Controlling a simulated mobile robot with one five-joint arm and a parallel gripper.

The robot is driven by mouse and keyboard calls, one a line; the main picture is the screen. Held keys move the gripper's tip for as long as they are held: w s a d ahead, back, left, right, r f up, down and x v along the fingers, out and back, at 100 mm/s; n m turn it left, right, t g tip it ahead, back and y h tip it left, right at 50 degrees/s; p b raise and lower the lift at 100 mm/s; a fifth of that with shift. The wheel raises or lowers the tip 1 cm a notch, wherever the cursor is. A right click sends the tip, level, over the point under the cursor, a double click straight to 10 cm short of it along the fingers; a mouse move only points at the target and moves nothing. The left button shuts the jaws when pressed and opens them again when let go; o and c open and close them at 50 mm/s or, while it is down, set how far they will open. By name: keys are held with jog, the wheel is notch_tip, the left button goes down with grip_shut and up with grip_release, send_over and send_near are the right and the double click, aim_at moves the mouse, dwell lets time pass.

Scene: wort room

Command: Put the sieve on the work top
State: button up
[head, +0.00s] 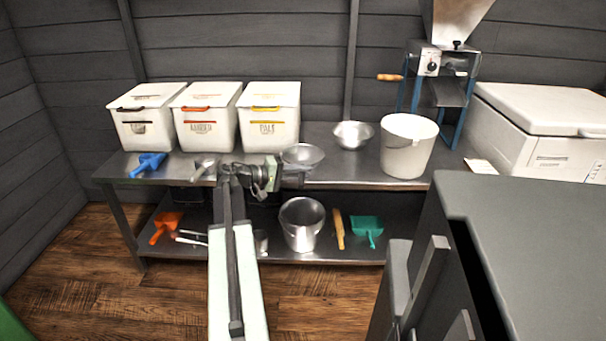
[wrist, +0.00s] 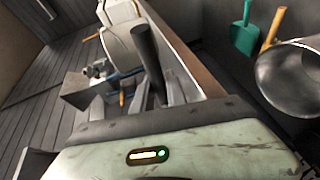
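Two shiny metal bowl shapes are in the head view. The nearer bowl-shaped piece (head: 302,154), perhaps the sieve, shows just behind my gripper (head: 292,179). The other metal bowl (head: 353,134) stands further back on the steel work top (head: 250,168). My gripper is at the front edge of the work top, pointing right.
On the work top are three white lidded bins (head: 205,118), a blue scoop (head: 147,164), a white bucket (head: 407,146) and a mill (head: 440,75). The lower shelf holds a metal pot (head: 302,224) and a teal dustpan (head: 368,229). A dark cabinet (head: 530,240) stands at the right.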

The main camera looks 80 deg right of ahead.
jog(key=o, duration=0.3)
jog(key=shift+r, duration=0.25)
jog(key=p+v, duration=0.2)
jog(key=v, duration=1)
